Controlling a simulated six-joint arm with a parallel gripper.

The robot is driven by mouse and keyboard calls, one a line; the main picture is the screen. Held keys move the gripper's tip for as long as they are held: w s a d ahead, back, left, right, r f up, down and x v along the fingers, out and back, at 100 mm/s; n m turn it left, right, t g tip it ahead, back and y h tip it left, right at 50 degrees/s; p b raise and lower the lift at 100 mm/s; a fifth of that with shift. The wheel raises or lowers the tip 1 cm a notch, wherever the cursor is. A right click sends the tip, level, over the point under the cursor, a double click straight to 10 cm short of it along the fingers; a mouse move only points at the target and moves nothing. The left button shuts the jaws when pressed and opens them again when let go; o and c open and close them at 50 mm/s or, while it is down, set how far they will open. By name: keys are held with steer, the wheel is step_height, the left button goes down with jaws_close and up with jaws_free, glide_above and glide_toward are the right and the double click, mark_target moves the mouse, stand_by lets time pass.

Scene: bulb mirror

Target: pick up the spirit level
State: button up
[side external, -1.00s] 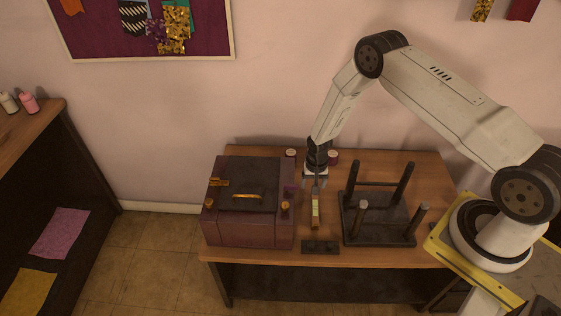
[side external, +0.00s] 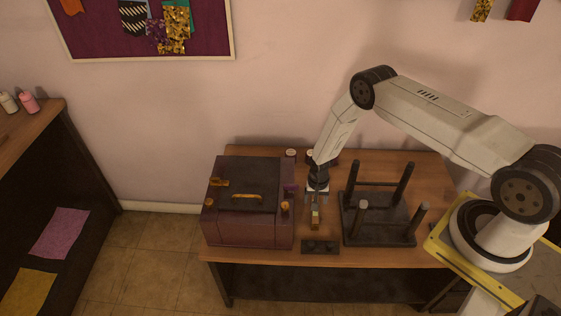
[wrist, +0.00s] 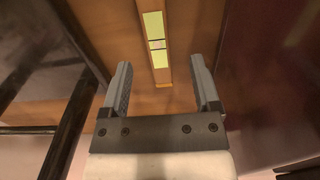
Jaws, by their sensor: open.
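The spirit level (wrist: 155,47) is a narrow wooden bar with yellow-green faces and a small vial in its middle. In the wrist view it lies ahead of my gripper, with its near end between the lines of the two fingers. In the side view the spirit level (side external: 315,222) is on the table, partly hidden by my gripper. My gripper (side external: 315,203) is above it, pointing down. In the wrist view my gripper (wrist: 159,63) is open and empty, one finger to each side of the bar. The exact height gap cannot be told.
A dark red box (side external: 248,229) with an orange handle stands close on the left. A black rack with upright posts (side external: 377,230) stands close on the right. A small dark block (side external: 320,247) lies at the table's front edge. Small jars (side external: 291,153) are behind.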

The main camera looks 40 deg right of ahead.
steer(key=shift+f, duration=0.25)
steer(key=shift+s+d+f, duration=0.1)
steer(key=shift+f, duration=2.4)
jaws_close()
steer(key=shift+r, duration=0.15)
steer(key=shift+r, duration=4.9)
steer(key=shift+r, duration=2.45)
